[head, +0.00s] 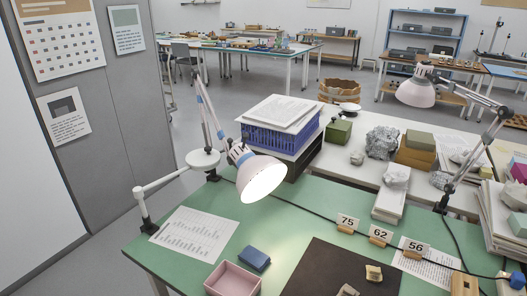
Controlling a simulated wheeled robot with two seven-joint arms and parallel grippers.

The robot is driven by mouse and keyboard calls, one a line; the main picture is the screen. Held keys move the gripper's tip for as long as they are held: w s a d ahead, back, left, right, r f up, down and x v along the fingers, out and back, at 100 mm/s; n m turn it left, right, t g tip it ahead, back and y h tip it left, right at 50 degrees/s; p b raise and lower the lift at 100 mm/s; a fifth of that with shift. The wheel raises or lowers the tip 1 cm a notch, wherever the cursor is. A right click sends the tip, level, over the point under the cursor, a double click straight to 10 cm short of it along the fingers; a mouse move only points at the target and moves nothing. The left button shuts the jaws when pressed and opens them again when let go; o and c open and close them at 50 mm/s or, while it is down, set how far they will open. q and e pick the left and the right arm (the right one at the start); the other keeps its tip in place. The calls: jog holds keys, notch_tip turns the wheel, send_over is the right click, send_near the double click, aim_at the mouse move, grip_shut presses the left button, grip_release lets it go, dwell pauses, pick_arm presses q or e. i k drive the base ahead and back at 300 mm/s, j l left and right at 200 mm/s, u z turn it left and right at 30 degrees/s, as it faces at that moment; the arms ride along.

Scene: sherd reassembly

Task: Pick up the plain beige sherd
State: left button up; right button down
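A small beige sherd (374,272) lies on the dark brown mat (325,262) on the green table. A second pale, greyish-beige sherd (348,290) lies lower on the same mat, cut off by the bottom edge of the head view. The pieces are too small here to tell which of them is plain. Neither of my grippers is in view, so where they are relative to the sherds does not show.
A pink open box (233,280) and a blue block (255,259) are left of the mat. Number cards 75 (347,221), 62 (380,233) and 56 (415,247) stand behind it. A white lamp (260,177) overhangs the green table (190,262).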

aim_at(374, 274)
jog(key=i+j+z, duration=0.1)
jog(key=j+z, duration=0.2)
jog(key=z, duration=0.15)
jog(key=j+z, duration=0.3)
jog(key=z, duration=0.2)
jog(key=j+z, duration=0.15)
jog(key=j, duration=0.5)
jog(key=j+z, duration=0.2)
jog(key=j, duration=0.5)
jog(key=k+j+z, duration=0.15)
jog(key=j, duration=0.45)
jog(key=k+j, duration=0.1)
jog(key=j, duration=0.45)
jog(key=k+j, duration=0.1)
jog(key=j, duration=0.5)
jog(key=z, duration=1.4)
